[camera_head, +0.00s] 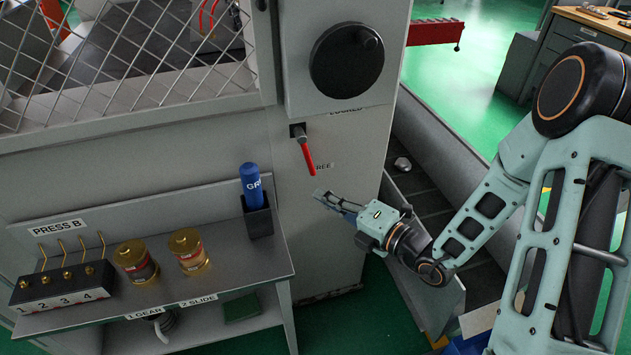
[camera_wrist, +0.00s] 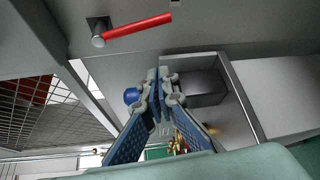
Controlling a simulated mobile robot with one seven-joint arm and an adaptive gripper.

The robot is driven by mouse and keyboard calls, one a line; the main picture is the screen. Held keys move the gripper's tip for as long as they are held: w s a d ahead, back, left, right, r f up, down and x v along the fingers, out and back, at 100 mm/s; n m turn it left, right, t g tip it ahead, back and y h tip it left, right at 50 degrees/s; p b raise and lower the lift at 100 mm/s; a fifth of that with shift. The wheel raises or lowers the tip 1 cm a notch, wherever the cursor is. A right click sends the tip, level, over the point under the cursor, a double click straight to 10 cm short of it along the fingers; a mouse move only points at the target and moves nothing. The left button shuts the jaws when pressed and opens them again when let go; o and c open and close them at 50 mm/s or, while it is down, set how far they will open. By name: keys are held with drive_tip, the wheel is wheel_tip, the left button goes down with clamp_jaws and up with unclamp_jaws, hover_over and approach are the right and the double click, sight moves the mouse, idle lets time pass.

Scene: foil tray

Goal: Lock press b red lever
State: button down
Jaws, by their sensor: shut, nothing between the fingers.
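The red lever (camera_head: 308,157) sits on the grey cabinet front of the press, below the large black dial. It hangs down from its pivot, tilted a little to the right, with its end beside a label that reads "REE". A label above the pivot is partly hidden and seems to read "LOCKED". The lever also shows in the wrist view (camera_wrist: 138,26), near the top and apart from the fingers. My gripper (camera_head: 319,195) is just below the lever's end and slightly right of it. Its fingertips meet in the wrist view (camera_wrist: 159,82), shut and empty.
A side shelf labelled PRESS B (camera_head: 56,228) holds a numbered black block (camera_head: 62,287), two gold-lidded cans (camera_head: 137,262) and a blue tube (camera_head: 252,187) in a dark holder. A mesh guard (camera_head: 130,75) stands upper left. A grey conveyor-like channel (camera_head: 432,190) runs right of the cabinet.

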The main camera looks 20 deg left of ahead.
sight(311, 172)
drive_tip(key=b+x, duration=0.1)
drive_tip(key=x, duration=0.9)
drive_tip(key=shift+w+d+r, duration=0.25)
drive_tip(key=shift+w+d, duration=0.35)
drive_tip(key=shift+d, duration=0.2)
drive_tip(key=shift+w+d+r, duration=0.3)
drive_tip(key=shift+w+d, duration=0.3)
drive_tip(key=shift+d, duration=0.2)
drive_tip(key=shift+w+d, duration=0.1)
drive_tip(key=shift+w, duration=0.05)
